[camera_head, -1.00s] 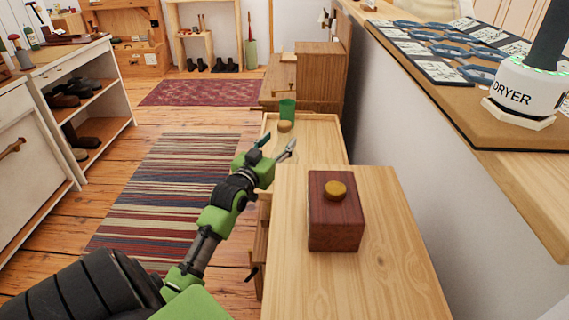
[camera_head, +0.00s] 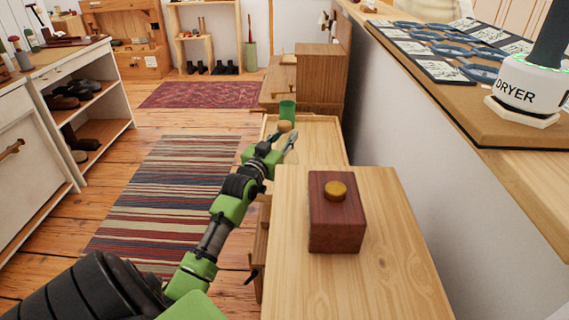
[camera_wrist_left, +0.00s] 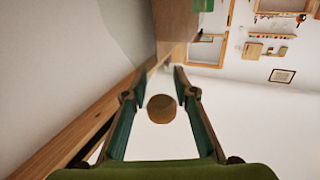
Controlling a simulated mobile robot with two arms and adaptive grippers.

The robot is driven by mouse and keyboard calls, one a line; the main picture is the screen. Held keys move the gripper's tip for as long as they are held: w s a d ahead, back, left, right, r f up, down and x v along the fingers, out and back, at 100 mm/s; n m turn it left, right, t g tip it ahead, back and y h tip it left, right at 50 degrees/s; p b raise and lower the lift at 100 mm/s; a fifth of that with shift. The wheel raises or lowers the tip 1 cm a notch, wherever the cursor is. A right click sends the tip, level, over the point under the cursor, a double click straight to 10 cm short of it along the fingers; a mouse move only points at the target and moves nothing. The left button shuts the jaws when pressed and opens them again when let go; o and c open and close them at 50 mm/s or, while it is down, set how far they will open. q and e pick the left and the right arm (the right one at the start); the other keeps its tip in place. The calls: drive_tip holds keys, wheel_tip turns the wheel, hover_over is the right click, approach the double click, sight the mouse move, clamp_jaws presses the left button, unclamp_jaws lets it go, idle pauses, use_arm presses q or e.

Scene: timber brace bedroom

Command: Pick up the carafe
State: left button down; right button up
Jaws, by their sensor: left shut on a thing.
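The carafe shows mainly as a round, cork-coloured stopper (camera_head: 284,126) above the pale wooden surface beyond the near cabinet. Its body is hard to make out, seemingly clear and partly behind my fingers. My left gripper (camera_head: 280,139) is at the carafe, with its fingers closed in on it from both sides. In the left wrist view the stopper (camera_wrist_left: 161,109) sits centred between the two green-padded fingers. I cannot see whether the carafe's base touches the surface. My right gripper is not in view.
A green cup (camera_head: 287,110) stands just behind the carafe. A dark red wooden box (camera_head: 336,228) with a round knob sits on the near cabinet top (camera_head: 395,270). A white wall and raised counter (camera_head: 470,105) bound the right side. Striped rug and floor lie left.

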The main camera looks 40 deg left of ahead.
use_arm(q)
drive_tip(key=shift+r, duration=0.35)
